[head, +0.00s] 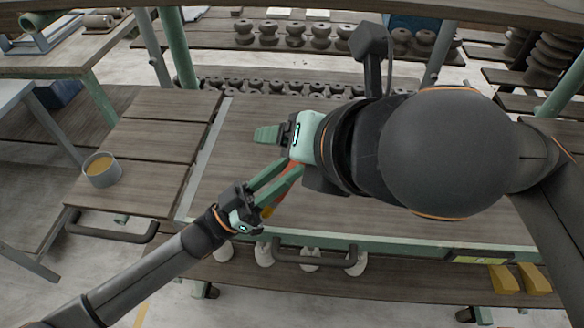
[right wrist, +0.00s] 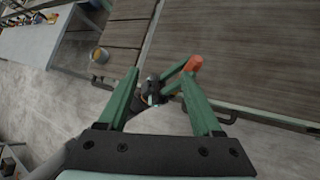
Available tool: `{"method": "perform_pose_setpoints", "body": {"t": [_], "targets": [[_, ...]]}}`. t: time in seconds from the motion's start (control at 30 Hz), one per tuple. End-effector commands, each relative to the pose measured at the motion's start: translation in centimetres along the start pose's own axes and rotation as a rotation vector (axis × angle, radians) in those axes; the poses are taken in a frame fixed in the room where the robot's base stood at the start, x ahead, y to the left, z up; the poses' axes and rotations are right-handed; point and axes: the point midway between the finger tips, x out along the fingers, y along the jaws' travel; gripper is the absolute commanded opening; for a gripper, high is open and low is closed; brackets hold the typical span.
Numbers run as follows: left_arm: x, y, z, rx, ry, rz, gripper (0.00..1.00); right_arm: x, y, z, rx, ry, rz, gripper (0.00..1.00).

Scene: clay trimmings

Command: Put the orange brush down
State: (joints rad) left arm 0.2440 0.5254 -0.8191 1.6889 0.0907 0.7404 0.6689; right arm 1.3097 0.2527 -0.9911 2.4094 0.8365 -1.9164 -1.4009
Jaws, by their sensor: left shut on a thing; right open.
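The orange brush (head: 290,181) is between the green fingers of my left gripper (head: 280,173), which is shut on it above the wooden table (head: 245,180). Part of the brush is hidden by the fingers, and a yellowish end shows below them. In the right wrist view the orange end of the brush (right wrist: 195,62) shows beside the left gripper's fingers. My right gripper (head: 267,134) is just above and left of the brush in the head view. In the right wrist view its two fingers (right wrist: 160,76) are spread with nothing between their tips; the left gripper is beyond them.
A grey pot with yellowish contents (head: 101,169) stands on the left wooden table (head: 145,150). Racks of dark round pieces (head: 295,35) are behind. Yellow blocks (head: 518,279) lie on a low shelf at the right. The tabletop left of my grippers is clear.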

Motion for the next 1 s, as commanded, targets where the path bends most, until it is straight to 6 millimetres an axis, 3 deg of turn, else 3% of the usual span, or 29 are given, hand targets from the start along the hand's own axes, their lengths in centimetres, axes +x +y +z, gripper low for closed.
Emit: {"method": "perform_pose_setpoints", "body": {"t": [0.23,0.37,0.7,1.0], "targets": [[0.1,0.0,0.1,-0.003,-0.001,0.005,0.0,0.2,0.0,-0.3,0.026,0.022,0.013,0.67],[0.0,0.0,0.1,-0.003,0.0,0.005,0.0,0.8,-0.1,-1.5,0.128,0.106,0.058,0.67],[0.1,0.0,0.1,-0.002,0.0,0.004,0.0,1.7,0.0,-5.7,0.672,0.473,0.242,0.67],[0.0,0.0,0.1,-0.002,0.0,0.004,0.0,1.3,-1.1,-6.7,1.215,0.741,0.353,0.67]]}}
